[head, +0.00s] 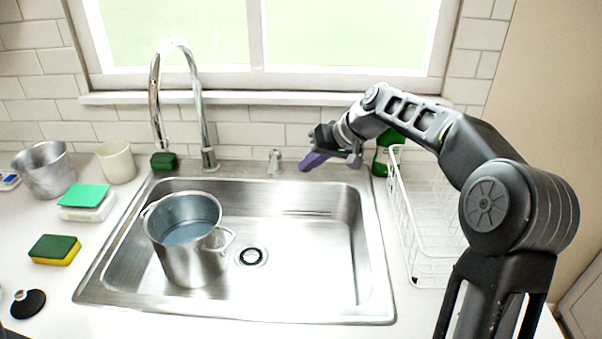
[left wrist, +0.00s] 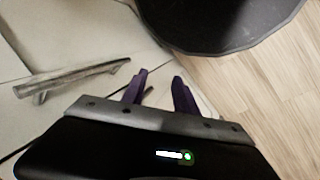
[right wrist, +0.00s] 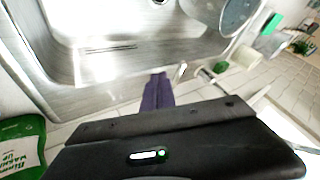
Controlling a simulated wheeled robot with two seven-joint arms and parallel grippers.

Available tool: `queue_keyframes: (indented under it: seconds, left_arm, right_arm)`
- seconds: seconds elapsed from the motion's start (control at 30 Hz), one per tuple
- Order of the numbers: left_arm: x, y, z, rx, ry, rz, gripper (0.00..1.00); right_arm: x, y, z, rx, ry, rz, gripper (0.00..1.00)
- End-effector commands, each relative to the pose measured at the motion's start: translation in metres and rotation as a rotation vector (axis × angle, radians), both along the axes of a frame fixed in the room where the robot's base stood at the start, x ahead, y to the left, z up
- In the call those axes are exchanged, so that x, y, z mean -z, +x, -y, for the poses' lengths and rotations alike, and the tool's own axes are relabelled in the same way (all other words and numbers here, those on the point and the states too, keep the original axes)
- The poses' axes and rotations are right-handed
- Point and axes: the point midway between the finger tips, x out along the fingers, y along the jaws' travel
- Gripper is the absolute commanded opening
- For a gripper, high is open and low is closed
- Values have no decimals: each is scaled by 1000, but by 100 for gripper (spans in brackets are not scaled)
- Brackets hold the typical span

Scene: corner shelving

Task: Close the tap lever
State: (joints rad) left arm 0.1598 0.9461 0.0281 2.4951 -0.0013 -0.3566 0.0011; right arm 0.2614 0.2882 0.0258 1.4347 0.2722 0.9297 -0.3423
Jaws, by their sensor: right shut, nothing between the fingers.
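The tap lever (head: 274,162) is a small upright chrome handle on the sink's back rim, right of the tall curved tap (head: 205,130). It also shows in the right wrist view (right wrist: 179,72). My right gripper (head: 304,165) has purple fingers shut with nothing between them. Its tips are just right of the lever in the head view, with a small gap visible. In the right wrist view the shut fingers (right wrist: 158,80) are close beside the lever. My left gripper (left wrist: 162,82) is open and empty, low by a cabinet front, out of the head view.
A metal pot (head: 190,255) with water stands in the sink (head: 310,250). A white dish rack (head: 425,235) and a green bottle (head: 383,160) are on the right. Sponges (head: 55,250) and cups (head: 116,162) are on the left. A cabinet handle (left wrist: 75,75) shows in the left wrist view.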

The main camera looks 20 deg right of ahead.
Motion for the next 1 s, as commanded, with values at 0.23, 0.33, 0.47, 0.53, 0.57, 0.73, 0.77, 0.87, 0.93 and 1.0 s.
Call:
queue_keyframes:
  seconds: [0.23,0.33,0.47,0.53,0.57,0.73,0.77,0.87,0.93,1.0]
  left_arm:
    - [5,0,1,2,-1,1,35]
    - [5,0,1,2,-1,1,35]
    - [5,0,1,2,-1,1,35]
    - [5,0,1,2,-1,1,35]
    - [5,0,1,2,-1,1,35]
    - [5,0,1,2,-1,1,35]
    - [5,0,1,2,-1,1,35]
    - [5,0,1,2,-1,1,35]
    - [5,0,1,2,-1,1,35]
    - [5,0,1,2,-1,1,35]
  right_arm:
    - [-27,-22,12,5,-2,1,0]
    - [-31,-25,13,4,-2,-1,0]
    - [-32,-25,14,4,-2,-1,0]
    - [-32,-25,14,4,-2,-1,0]
    - [-32,-25,14,4,-2,-1,0]
    - [-32,-25,14,4,-2,-1,0]
    - [-32,-25,14,4,-2,-1,0]
    - [-32,-25,14,4,-2,-1,0]
    - [-32,-25,14,4,-2,-1,0]
    - [-32,-25,14,4,-2,-1,0]
